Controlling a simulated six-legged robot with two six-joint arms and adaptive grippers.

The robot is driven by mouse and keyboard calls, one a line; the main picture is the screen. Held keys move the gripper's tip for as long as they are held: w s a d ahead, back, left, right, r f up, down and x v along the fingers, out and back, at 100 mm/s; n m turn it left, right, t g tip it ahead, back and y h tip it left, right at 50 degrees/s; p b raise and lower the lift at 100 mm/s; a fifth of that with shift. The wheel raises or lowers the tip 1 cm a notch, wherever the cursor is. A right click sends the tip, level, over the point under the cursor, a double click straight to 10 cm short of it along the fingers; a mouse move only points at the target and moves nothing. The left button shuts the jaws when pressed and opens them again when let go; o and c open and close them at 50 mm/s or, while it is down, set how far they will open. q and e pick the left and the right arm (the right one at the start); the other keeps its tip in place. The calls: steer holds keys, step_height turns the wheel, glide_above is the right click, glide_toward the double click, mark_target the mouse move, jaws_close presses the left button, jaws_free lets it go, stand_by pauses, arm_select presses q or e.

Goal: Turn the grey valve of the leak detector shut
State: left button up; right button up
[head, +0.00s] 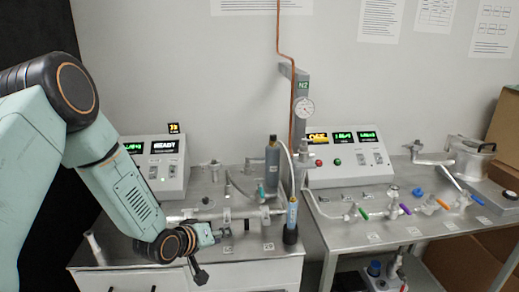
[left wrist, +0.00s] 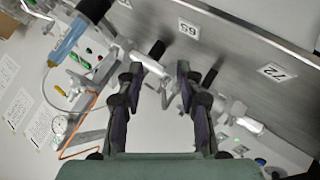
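My left gripper (head: 210,252) is low over the front of the left steel bench. In the left wrist view its two dark fingers (left wrist: 160,85) are spread apart, with nothing held between them. A metal pipe with valve fittings (left wrist: 145,63) runs just beyond the fingertips. Dark valve handles (left wrist: 157,48) stick out from this pipe, one ahead of the gap and another (left wrist: 210,76) beyond the right finger. I cannot tell which handle is the grey one, or whether a finger touches the pipe. The leak detector is probably the console with the READY display (head: 160,165). My right gripper is not in view.
A blue-grey cylinder (head: 272,165) and a slim blue-labelled bottle (head: 291,215) stand to the right of my gripper. The right bench (head: 400,232) carries valves with coloured handles. Number labels (left wrist: 188,28) mark the left bench.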

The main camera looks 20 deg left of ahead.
arm_select(q)
steer(key=w+a+r+n+t+h+p, duration=0.1)
steer(key=w+a+r+n, duration=0.1)
steer(key=r, duration=0.5)
steer(key=w+a+r+n+t+h+p, duration=0.1)
steer(key=w+a+r+n+t, duration=0.1)
steer(key=w+r, duration=0.4)
steer(key=w+a+r+n+t+h+p, duration=0.1)
steer(key=w+a+r+n, duration=0.3)
steer(key=r, duration=0.4)
steer(key=shift+w+a+r+n+t, duration=0.2)
steer(key=shift+r+n+t, duration=0.1)
steer(key=shift+n, duration=0.4)
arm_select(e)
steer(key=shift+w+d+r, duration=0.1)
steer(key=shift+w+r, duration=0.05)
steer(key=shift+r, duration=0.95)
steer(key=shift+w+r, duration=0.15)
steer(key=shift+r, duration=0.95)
